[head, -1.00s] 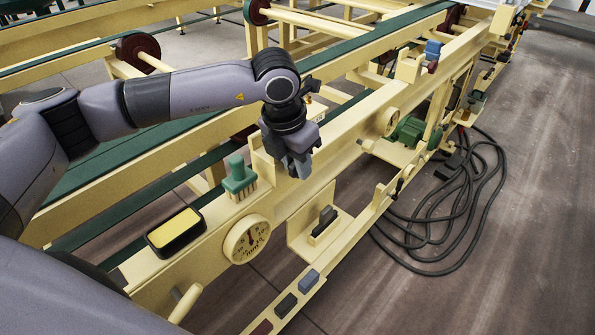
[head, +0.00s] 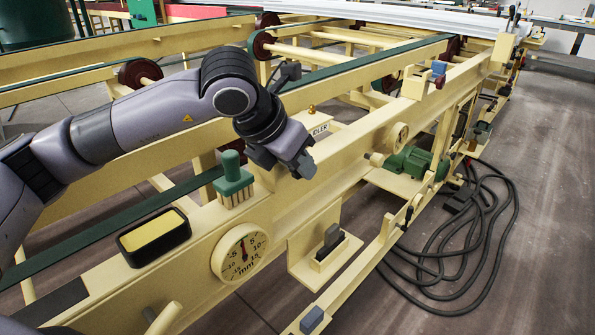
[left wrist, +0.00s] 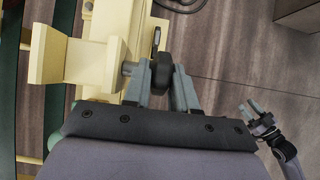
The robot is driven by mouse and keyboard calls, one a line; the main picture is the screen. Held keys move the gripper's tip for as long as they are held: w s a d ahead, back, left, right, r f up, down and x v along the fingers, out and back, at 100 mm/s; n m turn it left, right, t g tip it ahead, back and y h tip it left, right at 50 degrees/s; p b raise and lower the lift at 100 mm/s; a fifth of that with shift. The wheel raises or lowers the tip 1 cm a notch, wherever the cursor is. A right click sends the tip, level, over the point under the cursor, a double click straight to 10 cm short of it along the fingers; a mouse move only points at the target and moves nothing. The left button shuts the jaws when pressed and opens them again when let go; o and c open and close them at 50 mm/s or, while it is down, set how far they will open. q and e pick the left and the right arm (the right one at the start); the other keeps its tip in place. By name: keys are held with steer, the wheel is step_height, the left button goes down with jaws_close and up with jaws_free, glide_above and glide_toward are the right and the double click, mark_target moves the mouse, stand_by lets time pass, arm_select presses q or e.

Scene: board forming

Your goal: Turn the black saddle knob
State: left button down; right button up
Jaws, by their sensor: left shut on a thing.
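The black saddle knob (left wrist: 160,72) shows in the left wrist view, on a short shaft at the side of the cream machine rail. My left gripper (left wrist: 162,88) has one finger on each side of it and is shut on it. In the head view my left gripper (head: 300,165) is at the outer face of the rail, and the wrist hides the knob. My right gripper (left wrist: 254,108) shows at the lower right of the left wrist view, empty, with its fingers apart, over the floor.
A green-handled brush (head: 233,180), a black tray with a yellow pad (head: 155,237) and a round mm dial (head: 240,252) are on the rail left of my left gripper. A cream bracket (head: 322,262) juts out below. Black cable (head: 480,250) lies coiled on the floor.

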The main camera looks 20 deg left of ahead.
arm_select(q)
steer(key=shift+r, duration=0.1)
stand_by(0.3)
steer(key=c, duration=1)
jaws_free()
steer(key=v, duration=0.7)
